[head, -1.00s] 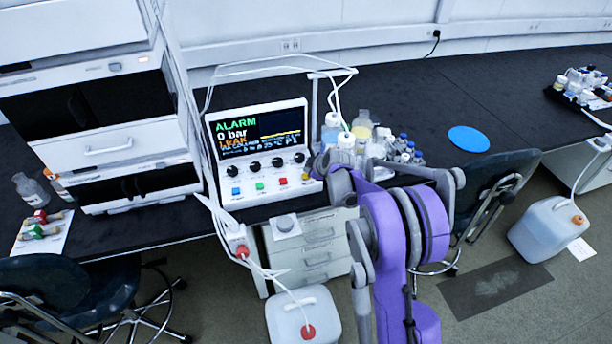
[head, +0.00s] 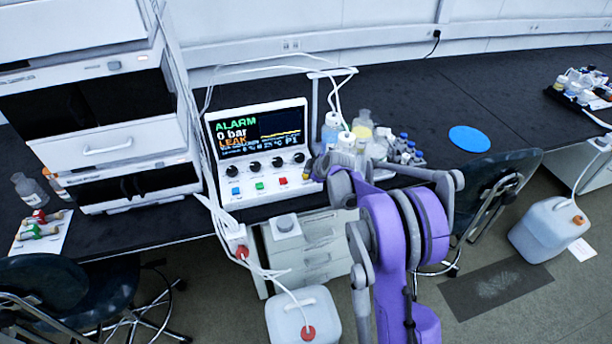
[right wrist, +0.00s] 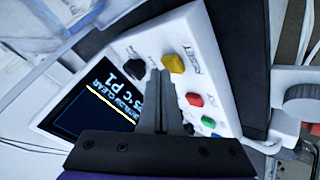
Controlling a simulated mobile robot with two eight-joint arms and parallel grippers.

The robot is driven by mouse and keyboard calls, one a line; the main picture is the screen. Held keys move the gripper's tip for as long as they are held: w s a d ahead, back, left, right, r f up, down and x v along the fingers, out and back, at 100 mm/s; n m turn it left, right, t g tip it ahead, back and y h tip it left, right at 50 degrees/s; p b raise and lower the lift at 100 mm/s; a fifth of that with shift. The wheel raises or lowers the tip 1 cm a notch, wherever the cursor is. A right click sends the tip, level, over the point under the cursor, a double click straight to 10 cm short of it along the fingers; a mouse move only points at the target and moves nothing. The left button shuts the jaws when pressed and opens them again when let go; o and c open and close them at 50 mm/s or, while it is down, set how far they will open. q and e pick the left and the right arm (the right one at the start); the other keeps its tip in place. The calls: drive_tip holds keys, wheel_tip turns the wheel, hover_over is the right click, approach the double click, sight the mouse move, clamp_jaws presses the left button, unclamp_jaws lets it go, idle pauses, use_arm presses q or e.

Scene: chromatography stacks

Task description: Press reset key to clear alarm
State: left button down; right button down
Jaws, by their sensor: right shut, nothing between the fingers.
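The white control unit (head: 218,178) stands on the bench. Its dark screen (head: 256,131) reads ALARM, 0 bar and LEAK. The yellow key (head: 306,177), beside a RESET label in the right wrist view (right wrist: 174,63), is at the right end of the lower key row. My right gripper (head: 320,166) is shut and empty at the panel's right edge. In the right wrist view its fingertips (right wrist: 160,73) are close beside the yellow key; I cannot tell whether they touch it. My left gripper is not in view.
Red (head: 283,181), green (head: 260,186) and blue (head: 236,191) keys share the lower row, below several black knobs. Bottles (head: 362,125) and small vials stand right of the unit. A blue disc (head: 469,139) lies on otherwise clear bench to the right.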

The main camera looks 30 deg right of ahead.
drive_tip(key=shift+f+b, duration=0.3)
drive_tip(key=shift+f, duration=0.15)
idle(0.3)
idle(0.3)
drive_tip(key=shift+r+p, duration=0.55)
drive_tip(key=shift+r, duration=0.4)
drive_tip(key=shift+r+p, duration=1.35)
drive_tip(key=shift+r, duration=1.15)
drive_tip(key=shift+a, duration=0.1)
